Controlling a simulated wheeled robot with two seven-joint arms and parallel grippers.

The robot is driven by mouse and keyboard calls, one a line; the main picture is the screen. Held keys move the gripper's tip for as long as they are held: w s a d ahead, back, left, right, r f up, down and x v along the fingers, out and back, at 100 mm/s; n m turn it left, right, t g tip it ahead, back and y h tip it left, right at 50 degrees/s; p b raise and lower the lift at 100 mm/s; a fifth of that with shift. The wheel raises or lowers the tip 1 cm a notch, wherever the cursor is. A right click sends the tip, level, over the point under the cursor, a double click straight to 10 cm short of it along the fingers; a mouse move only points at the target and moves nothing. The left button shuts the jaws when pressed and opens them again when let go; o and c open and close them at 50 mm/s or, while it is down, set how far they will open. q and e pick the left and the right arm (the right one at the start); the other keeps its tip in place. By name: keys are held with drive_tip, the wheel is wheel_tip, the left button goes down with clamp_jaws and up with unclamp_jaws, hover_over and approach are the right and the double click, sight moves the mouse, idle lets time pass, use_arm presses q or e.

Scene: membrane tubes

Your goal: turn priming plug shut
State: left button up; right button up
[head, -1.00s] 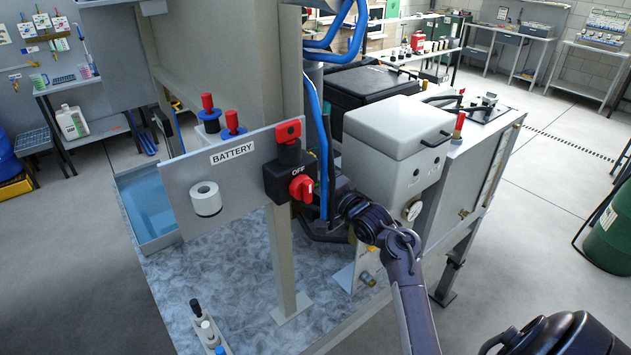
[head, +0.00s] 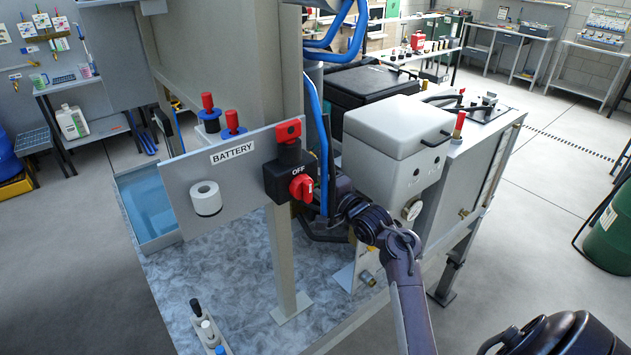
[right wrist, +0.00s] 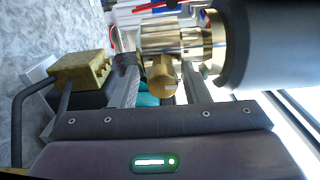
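In the right wrist view, a brass fitting (right wrist: 175,38) with ridged rings joins a dark cylinder at the right. A short brass stub (right wrist: 162,75) with a flat round end sticks out from it towards the camera. I cannot tell which brass part is the priming plug. My right gripper (right wrist: 162,88) reaches up to this fitting, its fingers apart on either side of the stub. The fingertips are partly hidden by the brass, so their grip is unclear. In the head view, my right arm reaches behind the post and beside the white box; its gripper is hidden. My left gripper is out of view.
A grey panel marked BATTERY (head: 175,190) with a red OFF switch (head: 302,187) stands in front of the arm. The white box (head: 392,165) and blue hoses (head: 316,110) crowd it. In the wrist view, a brass block (right wrist: 82,72) sits left of the fingers.

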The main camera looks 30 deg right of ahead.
drive_tip(key=shift+o, duration=0.3)
drive_tip(key=shift+s, duration=0.1)
drive_tip(key=s+b, duration=0.3)
drive_tip(key=s, duration=0.4)
drive_tip(key=shift+s+d, duration=0.3)
